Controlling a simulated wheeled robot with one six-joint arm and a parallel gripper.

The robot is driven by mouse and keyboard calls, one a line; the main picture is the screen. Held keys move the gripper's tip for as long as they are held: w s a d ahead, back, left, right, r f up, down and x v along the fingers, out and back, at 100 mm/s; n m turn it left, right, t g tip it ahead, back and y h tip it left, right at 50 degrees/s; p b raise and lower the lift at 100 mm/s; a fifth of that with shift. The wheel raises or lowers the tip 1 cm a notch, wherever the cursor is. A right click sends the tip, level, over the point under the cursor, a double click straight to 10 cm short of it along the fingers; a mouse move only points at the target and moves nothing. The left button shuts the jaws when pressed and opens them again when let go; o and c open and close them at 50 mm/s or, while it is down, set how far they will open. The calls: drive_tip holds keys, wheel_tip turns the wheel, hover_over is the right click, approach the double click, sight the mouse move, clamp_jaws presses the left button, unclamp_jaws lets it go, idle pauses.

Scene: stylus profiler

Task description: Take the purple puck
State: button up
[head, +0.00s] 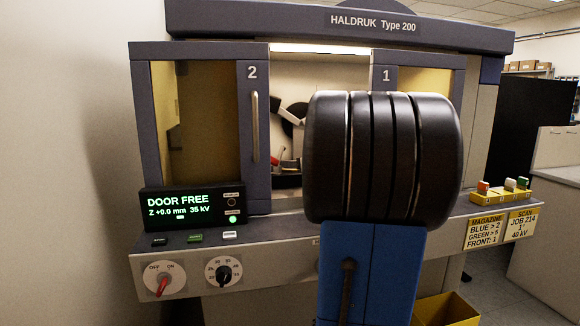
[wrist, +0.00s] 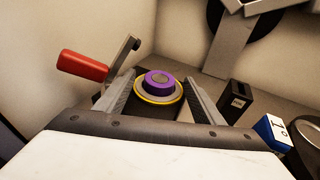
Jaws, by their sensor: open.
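My gripper (wrist: 158,84) is open, with one finger on each side of the stage in the picture. I cannot tell whether the fingers touch it. In the head view my dark arm hides most of the chamber opening, and the puck cannot be seen there.
A red-handled crank (wrist: 85,66) stands left of the stage. A black block (wrist: 237,102) and a blue-and-white block (wrist: 273,132) stand to the right. Doors 2 (head: 258,130) and 1 (head: 384,80) flank the opening. The display (head: 192,208) reads DOOR FREE.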

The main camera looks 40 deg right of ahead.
drive_tip(key=shift+w+d+f, duration=0.1)
drive_tip(key=shift+w, duration=0.6)
drive_tip(key=c, duration=1.1)
drive_tip(key=shift+r, duration=0.65)
drive_tip(key=f+v, duration=0.1)
drive_tip(key=v, duration=0.5)
drive_tip(key=f+v, duration=0.1)
drive_tip(key=v, duration=0.4)
drive_tip(key=f+v, duration=0.1)
drive_tip(key=v, duration=0.5)
drive_tip(key=shift+s+f, duration=0.2)
drive_tip(key=shift+s, duration=0.55)
